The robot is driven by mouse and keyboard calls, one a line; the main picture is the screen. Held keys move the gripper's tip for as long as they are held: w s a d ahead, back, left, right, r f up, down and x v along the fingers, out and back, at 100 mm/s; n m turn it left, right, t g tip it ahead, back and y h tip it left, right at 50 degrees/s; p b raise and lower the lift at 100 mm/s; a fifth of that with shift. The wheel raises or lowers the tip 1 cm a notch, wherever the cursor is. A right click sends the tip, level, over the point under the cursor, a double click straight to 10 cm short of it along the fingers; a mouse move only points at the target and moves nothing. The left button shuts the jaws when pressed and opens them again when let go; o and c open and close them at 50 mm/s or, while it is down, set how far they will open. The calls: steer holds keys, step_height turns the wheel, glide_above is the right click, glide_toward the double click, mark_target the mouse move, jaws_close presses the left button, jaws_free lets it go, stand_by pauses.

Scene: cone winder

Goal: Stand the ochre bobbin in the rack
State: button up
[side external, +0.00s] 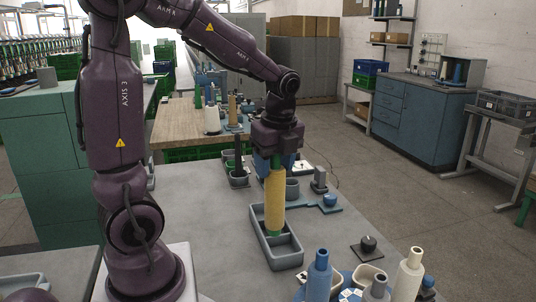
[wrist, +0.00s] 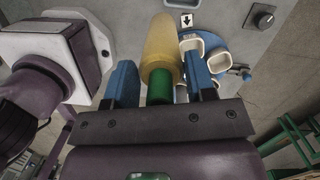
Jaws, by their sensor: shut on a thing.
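No piece is clearly recognisable as the rack.
A blue round stand with pale cups (wrist: 218,61) is at the front right of the table. A blue cone (side external: 319,274) and a cream cone (side external: 408,275) stand there. A black knob box (side external: 368,246) is behind them. Small grey bins (side external: 238,180) are at the back.

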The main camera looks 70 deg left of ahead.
steer(key=w+a+f, duration=0.4)
steer(key=a+f, duration=0.1)
steer(key=f, duration=0.2)
steer(key=shift+a+n, duration=0.3)
steer(key=shift+a, duration=0.05)
steer(key=shift+w+f, duration=0.1)
steer(key=shift+f, duration=0.2)
stand_by(1.0)
steer(key=shift+f, duration=2)
